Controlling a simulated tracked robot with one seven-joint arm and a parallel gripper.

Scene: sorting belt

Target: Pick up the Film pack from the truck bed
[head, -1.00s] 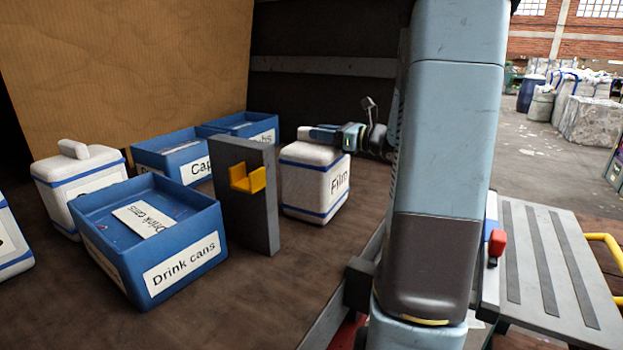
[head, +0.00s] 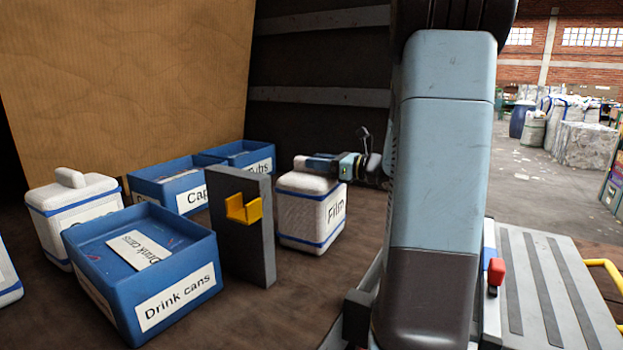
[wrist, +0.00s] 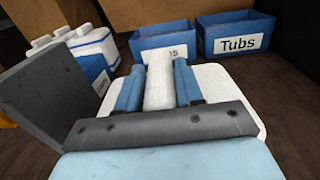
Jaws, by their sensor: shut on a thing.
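The Film pack (head: 312,214) is a white block with blue bands and a "Film" label on its front. It stands upright on the brown truck bed (head: 300,290), and I cannot tell whether it is lifted at all. My gripper (head: 305,163) reaches in from the right at the pack's top. In the wrist view my gripper (wrist: 158,85) has its two blue fingers on either side of the pack's white top handle, shut on it. The pack's white top (wrist: 215,85) also shows there. The handle is mostly hidden in the head view.
A grey upright plate with a yellow bracket (head: 243,208) stands just left of the pack. Blue crates labelled Drink cans (head: 190,277), Cap (head: 155,182) and Tubs (head: 240,152) stand left and behind. Another white pack (head: 60,195) is at the left. A cardboard wall (head: 120,80) rises behind.

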